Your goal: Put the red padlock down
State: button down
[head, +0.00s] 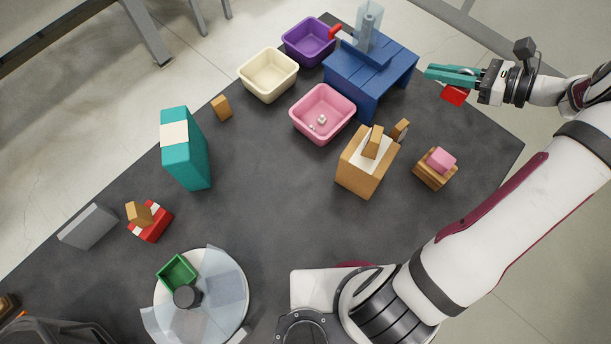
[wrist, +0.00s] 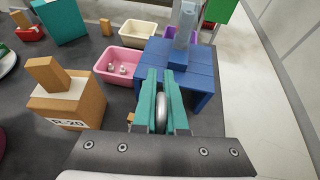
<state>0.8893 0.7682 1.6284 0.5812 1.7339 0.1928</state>
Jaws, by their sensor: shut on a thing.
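The padlock is held up, apart from any surface. The blue bench (head: 385,85) stands to the left of my gripper in the head view.
A pink bin (head: 323,138) with small white pieces, a cream bin (head: 268,95) and a purple bin (head: 306,58) stand left of the bench. A wooden box (head: 362,180) and stacked blocks (head: 433,180) stand nearer. The dark table's middle (head: 270,190) is clear.

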jog(key=s+a+n+g+y, duration=0.25)
jog(key=a+n+g, duration=0.3)
jog(key=a, duration=1.25)
jog(key=s+a+n+g, duration=0.65)
jog(key=s+a, duration=0.35)
jog(key=a, duration=0.4)
jog(key=shift+g+h, duration=0.45)
jog(key=shift+g, duration=0.05)
jog(key=s+a+f, duration=0.1)
jog(key=a+f, duration=0.2)
jog(key=s+a+f, duration=0.1)
jog(key=a+f, duration=0.3)
jog(key=s+a+f, duration=0.2)
jog(key=a+f, duration=0.1)
jog(key=f, duration=0.1)
jog(key=shift+a+f, duration=0.2)
jog(key=f, duration=0.4)
jog(key=shift+s+a, duration=0.1)
jog(key=shift+a, duration=0.3)
jog(key=shift+f, duration=0.2)
jog(key=shift+f, duration=0.1)
jog(key=c, duration=1.4)
grip_release()
jog(key=o, duration=0.4)
